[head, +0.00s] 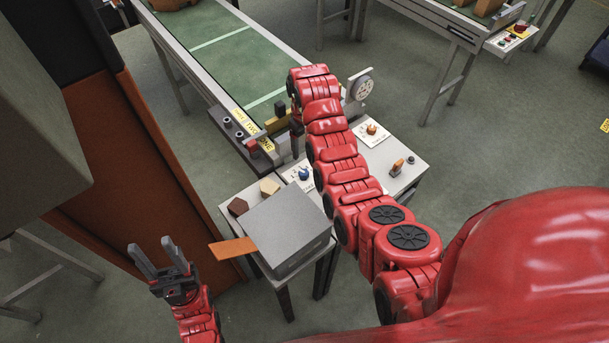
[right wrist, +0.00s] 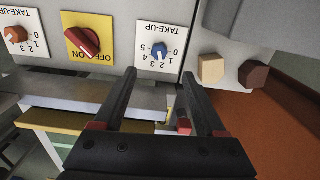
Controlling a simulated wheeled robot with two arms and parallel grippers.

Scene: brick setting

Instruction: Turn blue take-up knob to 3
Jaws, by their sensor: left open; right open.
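The blue take-up knob (head: 304,174) sits on a white dial plate on the grey panel at the conveyor's near end. In the right wrist view the blue knob (right wrist: 160,51) appears upside down, with numbers around it; I cannot read its setting surely. My right gripper (right wrist: 159,73) is open and empty, its fingertips apart on either side of the knob's line and not visibly touching it. In the head view my right arm partly hides that gripper (head: 296,145). My left gripper (head: 153,245) is open and empty at lower left, away from the panel.
A red OFF/ON knob (right wrist: 82,42) on a yellow plate and an orange take-up knob (right wrist: 15,35) are beside the blue one. A beige block (head: 270,186), a brown block (head: 238,206) and a grey box (head: 285,225) with an orange flap (head: 232,248) stand near.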

